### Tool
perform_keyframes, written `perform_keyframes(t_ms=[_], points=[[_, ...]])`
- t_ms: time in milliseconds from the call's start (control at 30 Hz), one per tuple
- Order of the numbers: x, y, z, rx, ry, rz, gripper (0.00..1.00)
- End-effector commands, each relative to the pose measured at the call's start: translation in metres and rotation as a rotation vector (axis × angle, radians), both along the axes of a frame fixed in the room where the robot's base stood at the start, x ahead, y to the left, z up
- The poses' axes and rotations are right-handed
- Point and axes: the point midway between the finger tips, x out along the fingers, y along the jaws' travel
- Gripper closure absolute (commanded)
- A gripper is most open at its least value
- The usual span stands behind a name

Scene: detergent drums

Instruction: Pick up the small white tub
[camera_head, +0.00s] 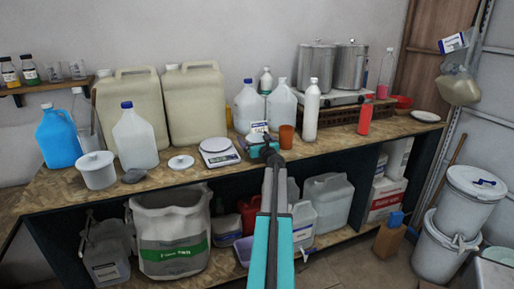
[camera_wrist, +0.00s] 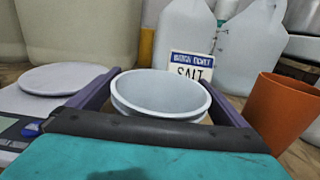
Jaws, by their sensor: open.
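The small white tub (camera_wrist: 160,108) is an open, round, pale tub in the wrist view. It stands upright between the two fingers of my gripper (camera_wrist: 162,80). The fingers are open, one on each side of it; I cannot tell whether either touches it. In the head view my gripper (camera_head: 263,146) is over the middle of the wooden counter (camera_head: 220,182), and the tub is mostly hidden there by my gripper.
A SALT label (camera_wrist: 191,66) stands just behind the tub. An orange cup (camera_wrist: 277,112) is close on the right, also seen in the head view (camera_head: 286,137). A scale (camera_head: 219,152) is close on the left. Large jugs (camera_head: 249,106) stand behind.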

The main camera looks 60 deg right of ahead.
Motion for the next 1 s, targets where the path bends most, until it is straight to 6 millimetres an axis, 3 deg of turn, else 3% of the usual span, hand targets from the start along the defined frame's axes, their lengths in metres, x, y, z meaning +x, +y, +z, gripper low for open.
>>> perform_keyframes(t_ms=[300,567,1000], points=[[-0.0002,0.0000,0.0002,0.000,0.000,0.000,0.02],[0.0008,0.0009,0.0003,0.000,0.000,0.001,0.46],[0.0008,0.0009,0.0058,0.000,-0.001,0.001,0.46]])
